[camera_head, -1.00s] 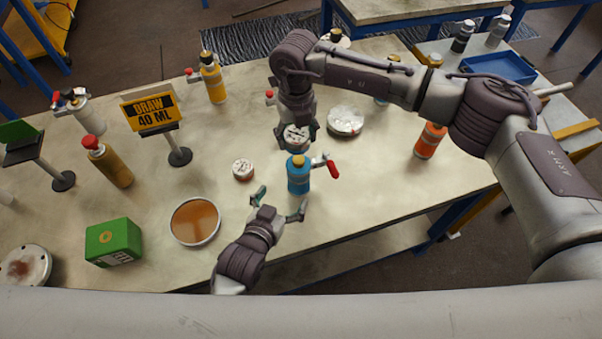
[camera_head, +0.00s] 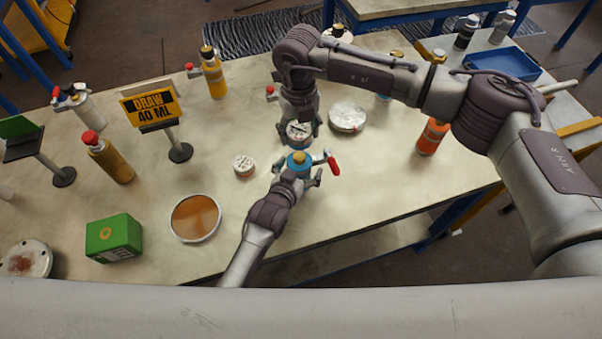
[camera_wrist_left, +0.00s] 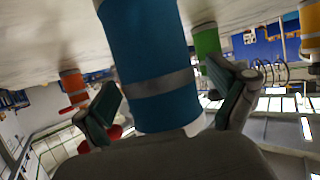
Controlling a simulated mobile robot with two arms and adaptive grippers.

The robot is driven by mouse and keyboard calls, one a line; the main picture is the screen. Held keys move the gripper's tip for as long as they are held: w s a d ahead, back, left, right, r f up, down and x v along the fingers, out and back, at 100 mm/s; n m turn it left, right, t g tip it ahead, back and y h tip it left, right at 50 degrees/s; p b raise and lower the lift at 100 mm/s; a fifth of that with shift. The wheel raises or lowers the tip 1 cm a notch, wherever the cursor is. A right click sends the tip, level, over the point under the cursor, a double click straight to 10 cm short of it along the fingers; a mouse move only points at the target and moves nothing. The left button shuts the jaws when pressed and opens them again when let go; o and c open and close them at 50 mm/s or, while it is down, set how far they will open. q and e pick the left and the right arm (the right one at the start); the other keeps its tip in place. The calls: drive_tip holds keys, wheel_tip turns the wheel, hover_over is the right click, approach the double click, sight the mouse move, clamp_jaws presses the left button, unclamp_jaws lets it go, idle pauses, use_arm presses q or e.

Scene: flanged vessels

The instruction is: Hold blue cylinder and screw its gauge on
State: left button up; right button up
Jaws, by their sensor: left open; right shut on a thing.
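The blue cylinder (camera_head: 299,158) stands upright on the table, with a brass top and a red-handled valve (camera_head: 333,166) on its right side. My left gripper (camera_head: 298,177) is open, with its fingers on either side of the cylinder's body. In the left wrist view the blue cylinder (camera_wrist_left: 152,60) with its grey band fills the middle, between the spread fingers. My right gripper (camera_head: 299,120) is shut on a round white-faced gauge (camera_head: 299,132), held just behind the cylinder's top and apart from it as far as I can tell. The cylinder's lower body is hidden by my left gripper in the head view.
Another small gauge (camera_head: 244,165) lies left of the cylinder. A dish of amber liquid (camera_head: 196,218), a green box (camera_head: 114,238) and a "DRAW 40 ML" sign (camera_head: 152,106) stand further left. A pale round flange (camera_head: 348,117) and an orange cylinder (camera_head: 432,137) are to the right.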

sight(299, 156)
use_arm(q)
drive_tip(key=shift+w, duration=0.1)
drive_tip(key=c, duration=1.8)
use_arm(e)
drive_tip(key=shift+f, duration=2.45)
drive_tip(key=shift+f, duration=0.9)
use_arm(q)
clamp_jaws()
use_arm(e)
drive_tip(key=shift+f, duration=0.6)
